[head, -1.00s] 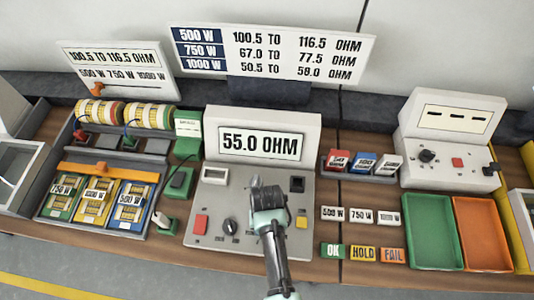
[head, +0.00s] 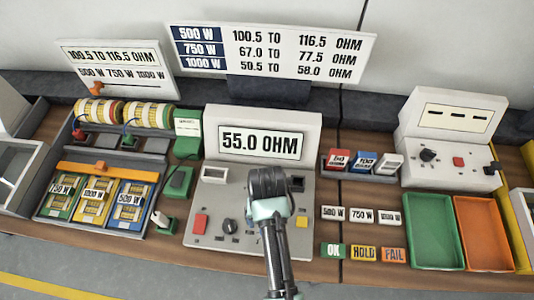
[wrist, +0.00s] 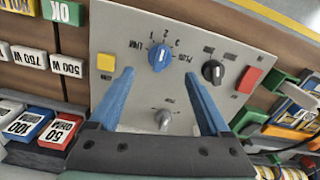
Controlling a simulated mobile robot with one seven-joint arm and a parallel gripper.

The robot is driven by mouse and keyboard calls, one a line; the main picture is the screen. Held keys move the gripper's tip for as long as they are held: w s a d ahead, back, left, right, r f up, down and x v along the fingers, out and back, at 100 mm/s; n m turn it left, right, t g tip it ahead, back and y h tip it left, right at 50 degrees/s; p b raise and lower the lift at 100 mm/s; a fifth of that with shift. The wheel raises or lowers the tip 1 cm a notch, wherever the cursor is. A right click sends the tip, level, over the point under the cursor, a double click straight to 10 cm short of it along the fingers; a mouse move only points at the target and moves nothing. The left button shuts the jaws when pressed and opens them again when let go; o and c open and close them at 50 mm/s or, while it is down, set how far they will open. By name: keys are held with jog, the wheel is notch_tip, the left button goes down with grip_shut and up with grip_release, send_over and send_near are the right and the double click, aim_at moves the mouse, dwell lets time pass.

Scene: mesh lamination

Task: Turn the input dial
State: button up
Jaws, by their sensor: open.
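The grey control panel (head: 215,205) with the 55.0 OHM display (head: 261,143) stands mid-bench. In the wrist view, a blue dial (wrist: 159,57) marked with 1, 2 and 3 sits on the panel, between and beyond my fingertips. A black dial (wrist: 213,71) is right of it; it also shows in the head view (head: 230,226). A grey knob (wrist: 163,118) lies nearer my palm. Which one is the input dial I cannot read for certain. My gripper (wrist: 158,74) is open and empty above the panel; in the head view, its body (head: 268,190) hides the blue dial and grey knob.
A yellow button (wrist: 105,62) and a red button (wrist: 249,79) flank the dials. Label blocks (head: 361,215) stand right of the panel, beyond them a green tray (head: 410,258) and an orange tray (head: 505,262). A coil rack (head: 60,215) is at left.

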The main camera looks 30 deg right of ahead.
jog(key=shift+r+b, duration=0.3)
jog(key=shift+r, duration=2.5)
jog(key=w+r+n+t+h+b, duration=0.1)
jog(key=w+r+t+h+b, duration=0.1)
jog(key=w+r+t, duration=1.05)
jog(key=w+a+r+n+t+b, duration=0.15)
jog(key=w+r, duration=0.25)
jog(key=r, duration=0.6)
jog(key=w+a+r+t, duration=0.2)
jog(key=w+a+r, duration=0.1)
jog(key=r, duration=0.8)
jog(key=s+a+r+t, duration=0.2)
jog(key=s+r+t, duration=0.1)
jog(key=r, duration=0.6)
jog(key=s+a+r+n+t+y+b, duration=0.1)
jog(key=s+a+r+t, duration=0.1)
jog(key=s+r+t, duration=0.2)
jog(key=s+a+r+n+t+y+b, duration=0.1)
jog(key=s+a+r+t, duration=0.2)
jog(key=s+r, duration=0.4)
notch_tip(320, 180, up, 7)
jog(key=shift+s+f+t, duration=0.2)
jog(key=shift+t, duration=0.5)
jog(key=shift+f, duration=0.1)
